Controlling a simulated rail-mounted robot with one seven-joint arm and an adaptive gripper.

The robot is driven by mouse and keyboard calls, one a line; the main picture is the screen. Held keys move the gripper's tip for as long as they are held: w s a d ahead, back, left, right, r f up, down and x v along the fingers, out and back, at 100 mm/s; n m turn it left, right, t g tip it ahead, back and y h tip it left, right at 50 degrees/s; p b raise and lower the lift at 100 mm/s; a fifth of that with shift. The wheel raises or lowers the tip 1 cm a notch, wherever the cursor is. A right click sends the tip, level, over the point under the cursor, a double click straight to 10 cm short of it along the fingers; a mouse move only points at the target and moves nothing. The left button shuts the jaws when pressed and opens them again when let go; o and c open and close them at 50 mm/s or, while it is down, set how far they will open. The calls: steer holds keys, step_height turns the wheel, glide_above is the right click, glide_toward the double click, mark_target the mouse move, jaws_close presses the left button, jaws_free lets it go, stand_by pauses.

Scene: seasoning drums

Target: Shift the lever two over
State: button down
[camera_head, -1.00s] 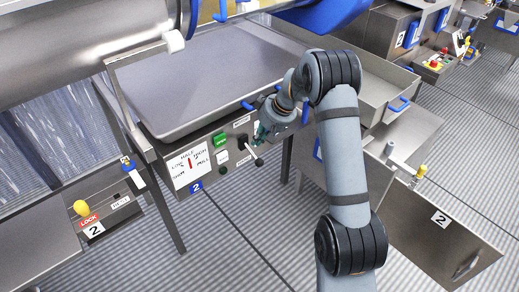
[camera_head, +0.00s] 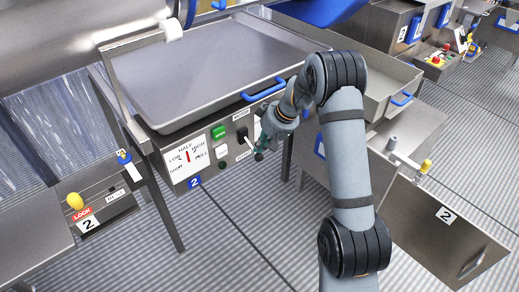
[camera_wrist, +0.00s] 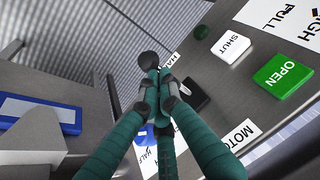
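A lever with a pale rod and a black ball knob (camera_head: 258,157) juts from a dark socket (camera_head: 242,133) on the front panel of the steel machine marked 2. In the wrist view the black knob (camera_wrist: 149,59) shows just beyond my green fingertips, and the dark socket (camera_wrist: 196,94) lies to their right. My gripper (camera_head: 266,150) is at the knob end of the lever. Its fingers converge at the wrist view's centre (camera_wrist: 157,92) and lie close together. They hide most of the rod, so I cannot tell whether they clasp it or only sit beside it.
A green OPEN button (camera_head: 218,132), a white SHUT button (camera_head: 221,151) and a dial plate (camera_head: 187,162) are left of the lever. A wide steel tray (camera_head: 200,70) with a blue handle (camera_head: 263,89) lies above. Open floor (camera_head: 225,235) lies below.

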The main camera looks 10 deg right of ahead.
steer(key=shift+f+b, duration=0.45)
steer(key=shift+f, duration=0.05)
steer(key=shift+r, duration=0.3)
